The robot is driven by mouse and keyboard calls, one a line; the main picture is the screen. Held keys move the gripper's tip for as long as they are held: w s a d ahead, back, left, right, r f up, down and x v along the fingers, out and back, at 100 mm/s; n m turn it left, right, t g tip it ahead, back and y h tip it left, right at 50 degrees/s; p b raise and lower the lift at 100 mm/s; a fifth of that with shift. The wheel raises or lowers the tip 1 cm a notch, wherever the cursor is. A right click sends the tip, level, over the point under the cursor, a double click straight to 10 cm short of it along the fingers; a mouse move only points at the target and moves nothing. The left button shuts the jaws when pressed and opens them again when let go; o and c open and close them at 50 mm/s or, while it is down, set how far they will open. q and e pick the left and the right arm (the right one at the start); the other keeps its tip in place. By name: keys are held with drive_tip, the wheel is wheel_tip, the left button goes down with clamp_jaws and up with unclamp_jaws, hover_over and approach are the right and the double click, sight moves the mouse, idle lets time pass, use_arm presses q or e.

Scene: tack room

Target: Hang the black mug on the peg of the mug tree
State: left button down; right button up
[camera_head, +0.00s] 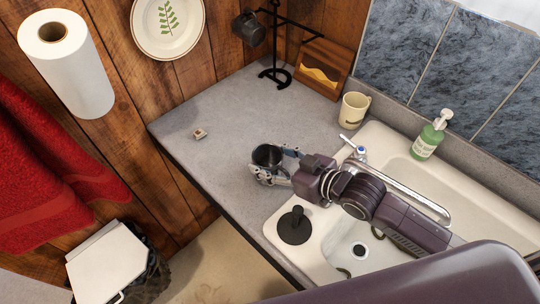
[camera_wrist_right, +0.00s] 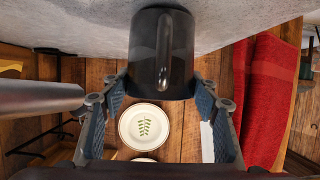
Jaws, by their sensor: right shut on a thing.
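The black mug (camera_head: 267,156) is over the grey counter, left of the sink, with its opening up. My right gripper (camera_head: 272,166) is shut on it. In the right wrist view the black mug (camera_wrist_right: 162,55) sits between the two fingers (camera_wrist_right: 160,92), its handle facing the camera. I cannot tell whether its base touches the counter. The black mug tree (camera_head: 274,66) stands at the back of the counter against the wood wall. A dark grey mug (camera_head: 249,28) hangs on its left side. My left gripper is not in view.
A wooden box (camera_head: 322,68) and a cream mug (camera_head: 353,109) stand at the back. A green soap bottle (camera_head: 430,136), faucet (camera_head: 354,147) and white sink (camera_head: 325,248) lie right. A small object (camera_head: 200,133) is on the counter's left; the counter between mug and tree is clear.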

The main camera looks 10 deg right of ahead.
sight(280, 163)
drive_tip(key=shift+f, duration=0.15)
drive_tip(key=o, duration=1.4)
drive_tip(key=shift+f+b, duration=0.2)
drive_tip(key=shift+b, duration=0.5)
drive_tip(key=b+v, duration=0.1)
drive_tip(key=v, duration=0.2)
drive_tip(key=b+v, duration=0.1)
drive_tip(key=v, duration=0.2)
drive_tip(key=shift+d+r, duration=0.2)
drive_tip(key=shift+r, duration=0.15)
drive_tip(key=shift+s+d+r, duration=0.35)
drive_tip(key=shift+s+r, duration=0.1)
drive_tip(key=shift+s, duration=0.05)
